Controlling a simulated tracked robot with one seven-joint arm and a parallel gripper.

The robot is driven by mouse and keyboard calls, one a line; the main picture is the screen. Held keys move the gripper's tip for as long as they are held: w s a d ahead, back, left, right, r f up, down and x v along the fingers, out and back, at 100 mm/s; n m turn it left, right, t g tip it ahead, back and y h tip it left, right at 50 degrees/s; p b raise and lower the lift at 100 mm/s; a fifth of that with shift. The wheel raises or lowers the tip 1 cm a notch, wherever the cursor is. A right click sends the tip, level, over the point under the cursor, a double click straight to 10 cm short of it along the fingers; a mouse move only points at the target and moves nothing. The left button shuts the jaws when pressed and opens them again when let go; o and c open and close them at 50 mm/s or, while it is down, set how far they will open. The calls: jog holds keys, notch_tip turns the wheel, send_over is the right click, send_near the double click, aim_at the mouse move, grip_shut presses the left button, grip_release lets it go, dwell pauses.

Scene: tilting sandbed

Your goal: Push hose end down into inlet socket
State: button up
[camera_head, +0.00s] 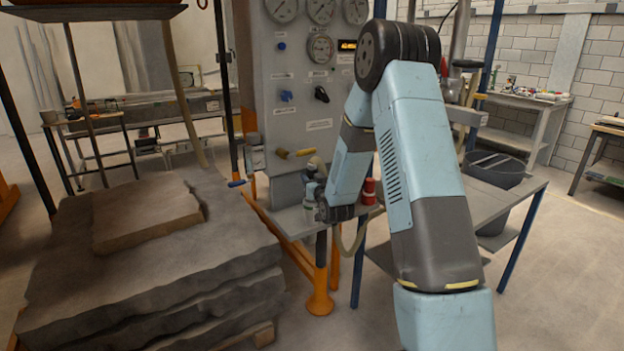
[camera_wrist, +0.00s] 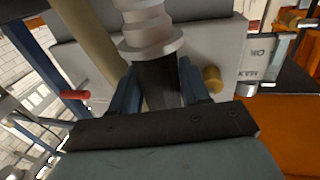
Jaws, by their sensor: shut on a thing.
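My gripper (camera_wrist: 160,92) is shut on a dark cylindrical piece (camera_wrist: 158,84), which I take to be the hose end. Its two blue fingers sit one on each side of it. A grey ribbed fitting (camera_wrist: 150,32) adjoins the dark piece toward the top of the wrist view. In the head view my gripper (camera_head: 318,192) is at the small shelf in front of the grey panel, partly hidden by my wrist. A beige hose (camera_wrist: 88,38) runs beside it, and its loop hangs below the shelf in the head view (camera_head: 352,236). I cannot make out the inlet socket.
The grey gauge panel (camera_head: 290,100) stands behind, with a yellow-handled valve (camera_head: 296,153) sticking out. A red can (camera_head: 369,190) stands close right of my gripper. Stacked stone slabs (camera_head: 150,270) lie to the left. A dark bin (camera_head: 494,170) stands to the right.

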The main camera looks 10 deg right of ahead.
jog(key=shift+f, duration=1.95)
jog(key=o, duration=1.4)
jog(key=shift+c, duration=0.2)
jog(key=s+d, duration=0.1)
jog(key=s, duration=1.2)
jog(key=shift+s, duration=0.35)
jog(key=shift+r, duration=0.1)
